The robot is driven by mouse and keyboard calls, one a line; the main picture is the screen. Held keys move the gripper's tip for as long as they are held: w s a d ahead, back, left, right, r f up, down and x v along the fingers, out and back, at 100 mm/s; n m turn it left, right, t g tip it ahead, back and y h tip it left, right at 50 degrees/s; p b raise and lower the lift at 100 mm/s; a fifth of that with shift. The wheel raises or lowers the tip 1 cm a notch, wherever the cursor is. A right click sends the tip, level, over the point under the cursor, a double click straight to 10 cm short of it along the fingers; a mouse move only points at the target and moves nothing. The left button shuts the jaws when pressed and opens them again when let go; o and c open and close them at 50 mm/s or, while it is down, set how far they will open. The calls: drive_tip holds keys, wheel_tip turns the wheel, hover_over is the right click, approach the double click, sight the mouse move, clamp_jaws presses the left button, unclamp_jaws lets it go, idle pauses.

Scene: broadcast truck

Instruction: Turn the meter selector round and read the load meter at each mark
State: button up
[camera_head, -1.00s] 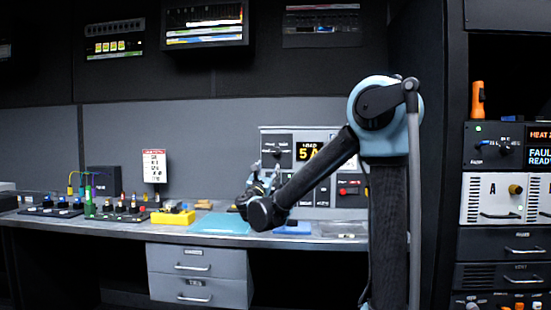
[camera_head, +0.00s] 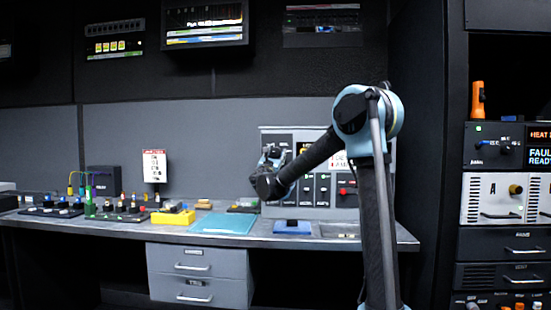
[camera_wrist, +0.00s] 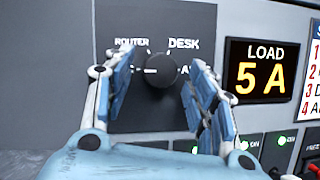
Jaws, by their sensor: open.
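The meter selector (camera_wrist: 162,70) is a round black knob on a dark plate in the wrist view. ROUTER is printed at its upper left and DESK at its upper right; a label at the right is partly covered by a finger. A short white line shows at the knob's left side. In the head view my gripper (camera_head: 272,154) is in front of the panel's left part.
The grey panel (camera_head: 352,202) has several switches and a red button (camera_head: 344,191). My arm covers most of the meter in the head view. On the bench lie a blue-green mat (camera_head: 222,223), a blue block (camera_head: 292,227) and a yellow box (camera_head: 173,217).

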drive_tip(key=shift+w, duration=0.15)
drive_tip(key=shift+c, duration=0.3)
drive_tip(key=c, duration=1)
drive_tip(key=shift+m, duration=0.3)
drive_tip(key=m+h, duration=0.1)
drive_tip(key=m, duration=0.1)
drive_tip(key=m+g+h, duration=0.1)
drive_tip(key=m, duration=0.1)
drive_tip(key=m+g+h, duration=0.1)
drive_tip(key=m, duration=0.2)
drive_tip(key=shift+a+r, duration=0.25)
drive_tip(key=m+g, duration=0.1)
drive_tip(key=m, duration=0.2)
drive_tip(key=m+g+h, duration=0.1)
drive_tip(key=m, duration=0.2)
drive_tip(key=shift+r+m+g+h, duration=0.15)
drive_tip(key=shift+m+g+h, duration=0.15)
drive_tip(key=shift+m+g, duration=0.1)
drive_tip(key=shift+m, duration=0.3)
